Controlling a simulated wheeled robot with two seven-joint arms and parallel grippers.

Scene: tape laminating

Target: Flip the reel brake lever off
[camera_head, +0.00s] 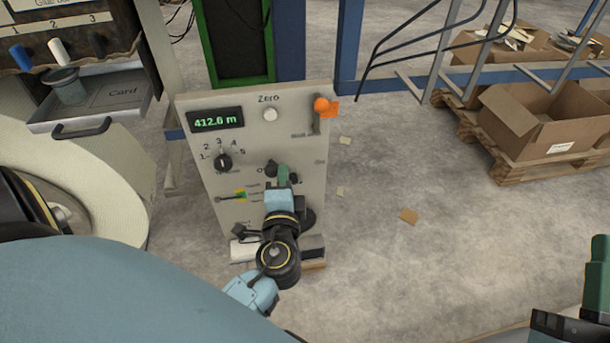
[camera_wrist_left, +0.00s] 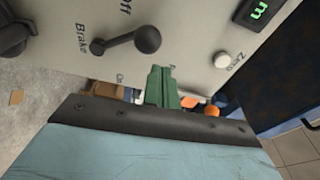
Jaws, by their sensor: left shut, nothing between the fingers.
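The brake lever (camera_wrist_left: 125,43) is a short black arm with a ball knob, on the pale control panel (camera_head: 187,104). In the left wrist view the words "Off" and "Brake" are printed near it. In the head view its black ball (camera_head: 271,167) shows just left of my left fingertips, and the rest is hidden. My left gripper (camera_head: 284,174) has green fingers, which also show in the left wrist view (camera_wrist_left: 162,86). They are shut and empty beside the lever; contact cannot be told. My right gripper (camera_head: 598,272) shows only partly at the right edge.
The panel also has a display reading 412.0 m (camera_head: 214,119), a Zero button (camera_head: 270,115), an orange-knobbed lever (camera_head: 321,105) and a rotary selector (camera_head: 223,162). A large pale roll (camera_head: 110,185) stands left. Cardboard boxes (camera_head: 540,125) on a pallet are far right.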

